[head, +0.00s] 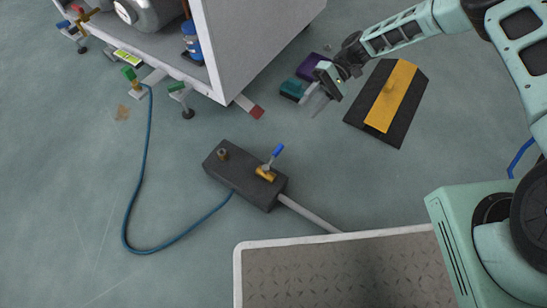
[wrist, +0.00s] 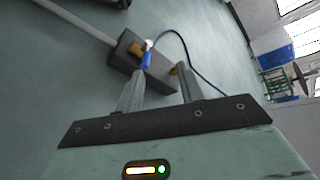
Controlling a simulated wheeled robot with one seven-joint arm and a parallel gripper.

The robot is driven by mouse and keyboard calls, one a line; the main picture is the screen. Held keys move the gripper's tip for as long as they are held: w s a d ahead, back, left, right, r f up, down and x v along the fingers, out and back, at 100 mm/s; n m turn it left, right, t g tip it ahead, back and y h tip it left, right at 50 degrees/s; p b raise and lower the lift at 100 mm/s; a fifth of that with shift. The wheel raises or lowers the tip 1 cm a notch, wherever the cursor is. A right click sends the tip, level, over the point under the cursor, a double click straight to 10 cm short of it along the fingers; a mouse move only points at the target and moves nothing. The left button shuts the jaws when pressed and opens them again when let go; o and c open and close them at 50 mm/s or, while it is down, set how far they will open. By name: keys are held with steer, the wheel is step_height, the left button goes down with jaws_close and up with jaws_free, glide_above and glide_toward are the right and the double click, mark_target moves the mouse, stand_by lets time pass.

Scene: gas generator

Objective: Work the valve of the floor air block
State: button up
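The floor air block (head: 238,178) is a dark grey box on the floor, near the middle of the head view. Its valve has a brass body (head: 265,174) and a blue handle (head: 277,153) that sticks up at a tilt. In the wrist view the block (wrist: 128,52) lies beyond the fingers, with the blue handle (wrist: 147,59) just past the left fingertip. My gripper (head: 318,101) is in the air, up and to the right of the block in the head view, apart from it. In the wrist view my gripper (wrist: 162,80) has its fingers spread with nothing between them.
A blue hose (head: 128,210) loops from the block to the grey generator cabinet (head: 245,45). A grey pipe (head: 308,213) runs from the block toward a tread-plate platform (head: 340,275). A black and yellow ramp (head: 388,102) and purple and teal boxes (head: 310,66) lie near my gripper.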

step_height(320, 180, down, 7)
steer(key=d+m+y+b, duration=0.1)
steer(key=d+m+y, duration=0.1)
steer(key=d+y, duration=0.1)
steer(key=b, duration=0.6)
glide_toward(272, 155)
steer(key=shift+t, duration=0.4)
steer(key=x, duration=0.5)
steer(key=f+x, duration=0.1)
steer(key=x, duration=0.2)
steer(key=shift+w+d, duration=0.1)
steer(key=shift+w, duration=0.05)
steer(key=shift+s+a+b, duration=0.3)
steer(key=shift+s+a, duration=0.1)
steer(key=shift+a, duration=0.25)
jaws_close()
